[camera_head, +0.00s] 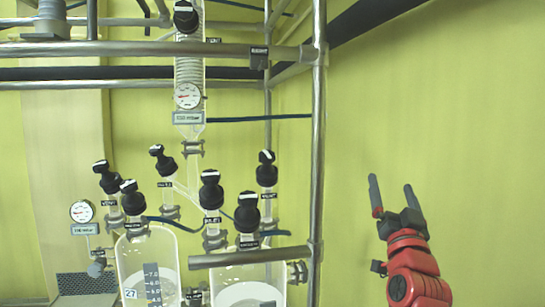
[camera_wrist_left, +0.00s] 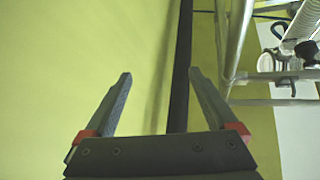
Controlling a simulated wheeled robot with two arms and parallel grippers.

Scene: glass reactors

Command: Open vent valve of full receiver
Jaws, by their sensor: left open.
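Two glass receivers stand at the bottom of the head view, a left one (camera_head: 129,262) with a printed scale and a right one (camera_head: 277,263). Pale contents show in both, but the frame's lower edge cuts them off. Black valve knobs with white marks stand above and beside them: a left outer knob (camera_head: 110,182), a right outer knob (camera_head: 267,173) and several between. Their small labels are too blurred to tell surely which is a vent. My left gripper (camera_head: 391,183) is open and empty, right of the rack and apart from every valve; the wrist view also shows it (camera_wrist_left: 160,73).
A metal post (camera_head: 318,150) and a short horizontal bar (camera_head: 250,257) stand between my gripper and the glassware. Gauges (camera_head: 188,96) (camera_head: 82,211) and a glass coil column (camera_head: 189,65) are on the rack. The space before the yellow wall (camera_head: 450,110) is free.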

